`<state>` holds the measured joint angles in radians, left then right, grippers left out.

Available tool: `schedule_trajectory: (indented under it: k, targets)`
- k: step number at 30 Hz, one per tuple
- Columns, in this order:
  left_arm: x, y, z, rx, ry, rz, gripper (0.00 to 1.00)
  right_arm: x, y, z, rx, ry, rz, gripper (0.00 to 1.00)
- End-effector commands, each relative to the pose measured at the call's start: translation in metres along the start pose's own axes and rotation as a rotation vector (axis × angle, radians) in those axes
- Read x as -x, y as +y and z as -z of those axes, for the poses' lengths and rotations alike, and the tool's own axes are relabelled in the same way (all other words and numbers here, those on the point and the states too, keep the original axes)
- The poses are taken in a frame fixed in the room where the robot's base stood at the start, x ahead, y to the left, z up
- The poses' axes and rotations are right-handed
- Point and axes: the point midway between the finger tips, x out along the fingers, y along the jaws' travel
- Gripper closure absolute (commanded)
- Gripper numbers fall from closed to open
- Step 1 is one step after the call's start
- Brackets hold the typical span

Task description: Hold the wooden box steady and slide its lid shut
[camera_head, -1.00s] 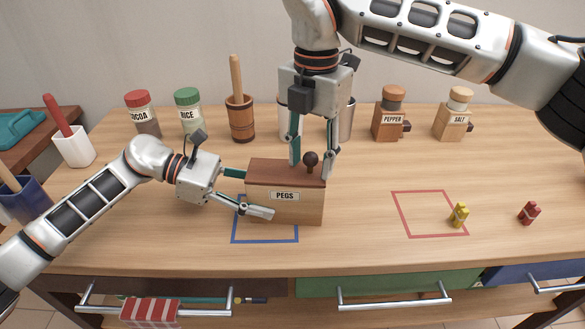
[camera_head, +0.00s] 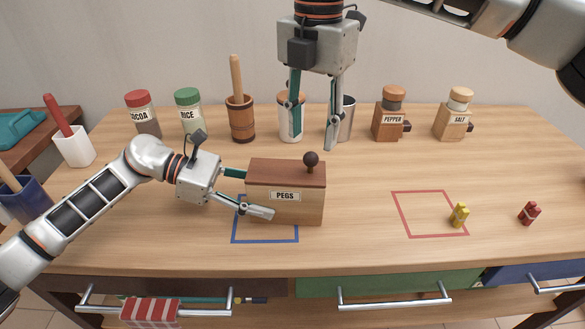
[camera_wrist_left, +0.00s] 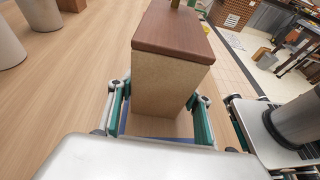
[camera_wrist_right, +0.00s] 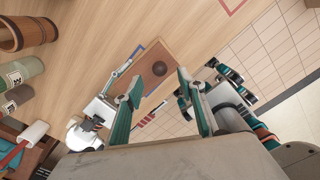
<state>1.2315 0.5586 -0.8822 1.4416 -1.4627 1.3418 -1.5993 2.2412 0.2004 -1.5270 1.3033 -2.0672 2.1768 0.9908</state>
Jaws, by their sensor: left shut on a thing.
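The wooden box (camera_head: 300,208), labelled PEGS, stands upright on the table, partly over the blue outlined square (camera_head: 264,241). Its dark brown lid (camera_head: 275,172) with a round knob (camera_head: 311,159) lies on top and looks to cover the box. The lid also shows in the left wrist view (camera_wrist_left: 172,34) and the right wrist view (camera_wrist_right: 149,72). My left gripper (camera_head: 252,193) is shut on the box, one finger along the front and one behind. My right gripper (camera_head: 312,143) is open and empty, above and apart from the knob.
A wooden mortar (camera_head: 241,120), spice jars (camera_head: 188,113), a white canister (camera_head: 290,125), a pepper mill (camera_head: 389,118) and a salt mill (camera_head: 454,118) stand along the back. A red outlined square (camera_head: 400,215) and small yellow bottle (camera_head: 459,215) are right. Table between is clear.

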Motion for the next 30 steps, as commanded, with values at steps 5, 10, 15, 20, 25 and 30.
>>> schedule_trajectory:
  k: [5, 10, 15, 20, 25, 30]
  targets:
    - [-0.001, 0.000, 0.001, 0.001, 0.001, 0.001, 0.31, -0.001, 0.000, 0.000, 0.000, 0.000, 0.000, 0.60]
    - [0.000, 0.000, 0.001, 0.001, 0.000, 0.001, 0.31, 0.000, 0.000, 0.000, 0.000, 0.000, 0.000, 0.60]
    - [0.004, 0.000, 0.001, 0.000, 0.001, -0.001, 0.31, 0.000, 0.000, 0.000, 0.000, 0.000, 0.000, 0.60]
    - [0.025, 0.001, 0.001, 0.001, 0.003, -0.003, 0.31, 0.000, 0.000, 0.000, 0.000, 0.000, -0.001, 0.60]
    - [0.060, 0.001, 0.001, 0.002, 0.003, -0.003, 0.31, 0.000, 0.000, 0.000, 0.000, 0.000, -0.001, 0.60]
    - [0.092, 0.001, 0.001, 0.002, 0.002, -0.003, 0.31, 0.000, 0.000, 0.000, 0.000, 0.000, -0.001, 0.60]
